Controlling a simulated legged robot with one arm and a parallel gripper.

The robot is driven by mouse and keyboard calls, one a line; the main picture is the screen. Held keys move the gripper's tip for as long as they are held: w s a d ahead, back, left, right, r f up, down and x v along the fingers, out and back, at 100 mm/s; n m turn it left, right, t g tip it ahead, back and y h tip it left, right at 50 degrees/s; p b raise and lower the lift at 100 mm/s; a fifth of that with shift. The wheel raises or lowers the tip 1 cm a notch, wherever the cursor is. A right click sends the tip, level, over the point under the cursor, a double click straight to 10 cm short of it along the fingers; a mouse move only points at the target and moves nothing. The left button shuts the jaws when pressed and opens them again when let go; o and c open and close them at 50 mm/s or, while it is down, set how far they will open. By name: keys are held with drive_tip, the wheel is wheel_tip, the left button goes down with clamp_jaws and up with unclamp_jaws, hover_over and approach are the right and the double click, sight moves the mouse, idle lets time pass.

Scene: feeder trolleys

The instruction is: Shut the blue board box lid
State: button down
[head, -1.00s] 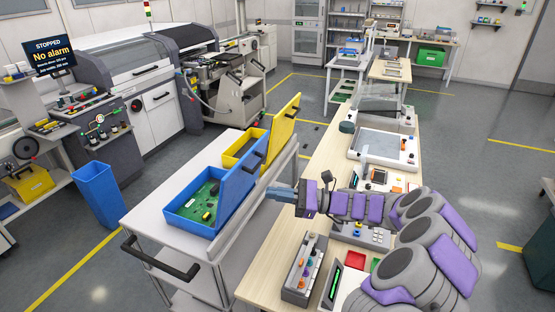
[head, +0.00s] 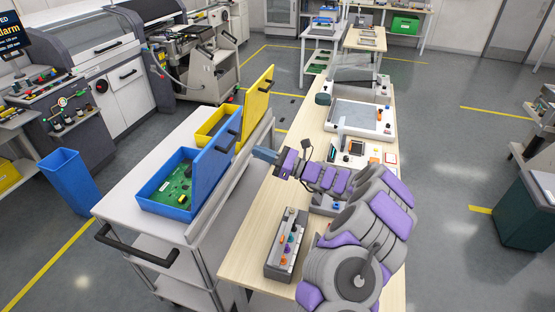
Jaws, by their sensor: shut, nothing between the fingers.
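The blue board box (head: 150,203) stands on the near part of the grey trolley top, with a green circuit board (head: 178,188) inside. Its blue lid (head: 211,170) stands open, roughly upright, along the box's right side, with a dark handle on its outer face. My gripper (head: 258,153) is shut and empty, to the right of the lid near the left edge of the wooden bench. A gap shows between it and the lid in the picture. The exact depth between them is hard to tell.
A yellow box (head: 204,134) with its yellow lid (head: 257,103) raised stands just behind the blue one. The trolley's handle (head: 135,247) is at the near end. The wooden bench (head: 252,232) on the right carries a button panel (head: 287,245) and instruments beneath my arm.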

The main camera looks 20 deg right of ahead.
sight(235, 142)
drive_tip(key=x, duration=0.5)
drive_tip(key=shift+w+a, duration=0.15)
drive_tip(key=shift+a, duration=0.1)
